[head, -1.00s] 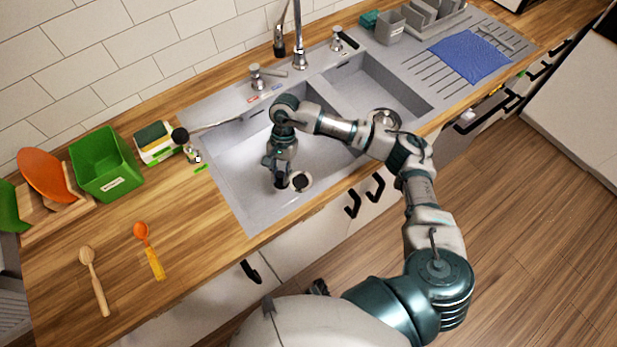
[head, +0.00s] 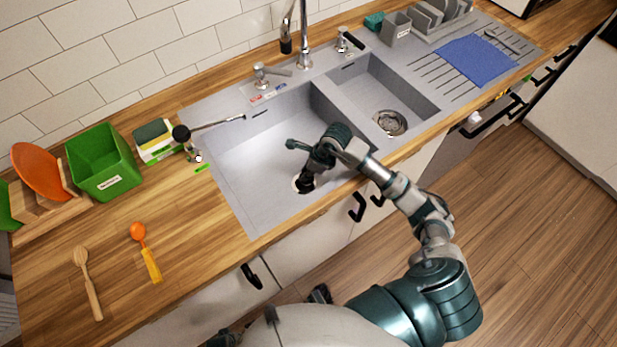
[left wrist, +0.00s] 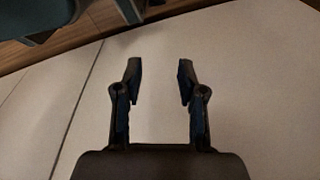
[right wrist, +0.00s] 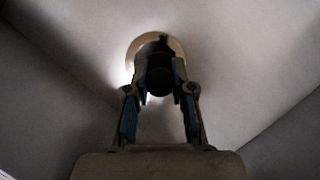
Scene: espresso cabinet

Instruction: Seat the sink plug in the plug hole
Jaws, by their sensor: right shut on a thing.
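The plug hole (head: 296,186) is in the floor of the larger left basin (head: 250,165), its pale rim partly hidden behind my right gripper (head: 305,184). In the right wrist view, my right gripper (right wrist: 159,72) is shut on the dark round sink plug (right wrist: 158,83). The plug is in front of the hole, whose bright rim (right wrist: 134,47) shows around its far side. I cannot tell whether the plug touches the rim or is inside the hole. My left gripper (left wrist: 159,72) is open and empty, in front of pale cabinet fronts, low beside the counter.
The tap (head: 303,45) stands behind the basins. A smaller basin with a metal drain (head: 390,122) is to the right. A green bin (head: 103,163), sponges (head: 153,140) and two spoons (head: 145,252) are on the left counter. The left basin's left half is clear.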

